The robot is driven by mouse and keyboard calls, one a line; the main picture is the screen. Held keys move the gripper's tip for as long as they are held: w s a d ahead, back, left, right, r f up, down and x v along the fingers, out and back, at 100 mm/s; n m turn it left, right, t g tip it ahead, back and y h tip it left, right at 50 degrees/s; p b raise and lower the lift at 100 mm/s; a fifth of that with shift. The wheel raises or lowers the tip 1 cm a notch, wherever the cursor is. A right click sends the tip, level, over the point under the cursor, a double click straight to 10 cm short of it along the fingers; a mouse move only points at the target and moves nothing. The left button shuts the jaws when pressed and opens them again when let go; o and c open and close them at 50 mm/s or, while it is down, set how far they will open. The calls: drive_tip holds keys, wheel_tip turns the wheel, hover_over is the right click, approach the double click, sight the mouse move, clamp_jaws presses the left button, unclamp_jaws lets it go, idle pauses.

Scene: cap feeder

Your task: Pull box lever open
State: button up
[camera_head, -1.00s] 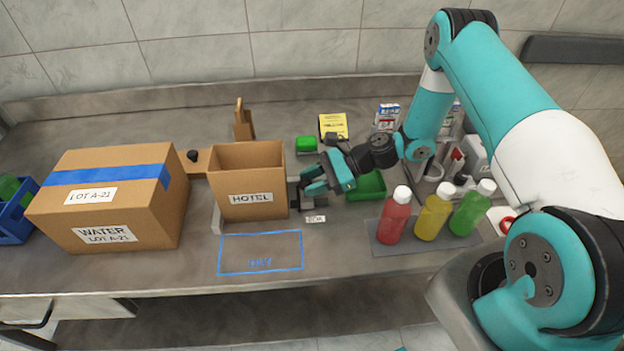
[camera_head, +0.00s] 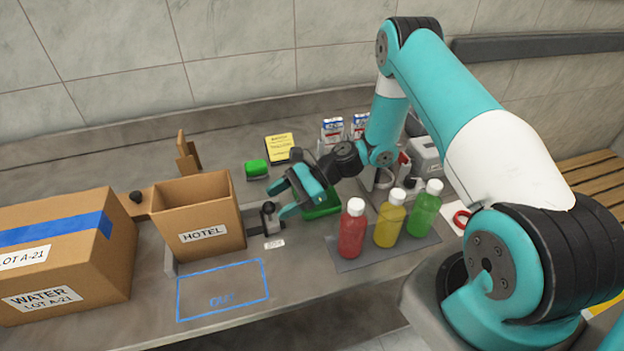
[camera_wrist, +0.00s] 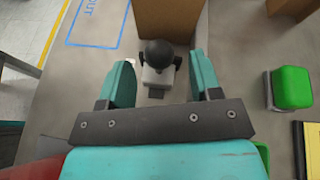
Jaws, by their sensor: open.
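An open-topped cardboard box marked HOTEL (camera_head: 197,217) stands on the bench. At its right side is a small grey lever with a black knob (camera_head: 268,208); the knob also shows in the wrist view (camera_wrist: 158,53). My gripper (camera_head: 287,200) is open just to the right of the lever, low over the bench. In the wrist view my gripper (camera_wrist: 160,68) has one finger on each side of the lever, with visible gaps to both. The fingers hold nothing.
A taped WATER carton (camera_head: 62,262) stands left of the box. A blue outline (camera_head: 222,290) marks bare bench in front. Red (camera_head: 351,232), yellow (camera_head: 390,220) and green (camera_head: 425,212) bottles stand on a mat to the right.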

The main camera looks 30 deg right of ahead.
drive_tip(key=b+v, duration=0.3)
drive_tip(key=v, duration=1.2)
drive_tip(key=shift+d, duration=0.3)
drive_tip(key=s+a+r+n+g+h, duration=0.2)
drive_tip(key=s+a+r+n+h, duration=0.1)
drive_tip(key=a+r+n, duration=0.45)
drive_tip(key=s+a+r+n+g+h, duration=0.1)
drive_tip(key=s+a+r+n+h, duration=0.25)
drive_tip(key=a+r+n, duration=0.35)
drive_tip(key=s+a+r+n+h, duration=0.1)
drive_tip(key=s+a+r+n, duration=0.1)
drive_tip(key=s+n, duration=0.3)
drive_tip(key=s+a+r+n+t+h, duration=0.1)
drive_tip(key=s+a+r+n, duration=0.1)
drive_tip(key=s, duration=0.8)
drive_tip(key=a+n, duration=0.1)
drive_tip(key=n, duration=0.1)
drive_tip(key=shift+s+n+h, duration=0.3)
drive_tip(key=shift+n+h, duration=0.05)
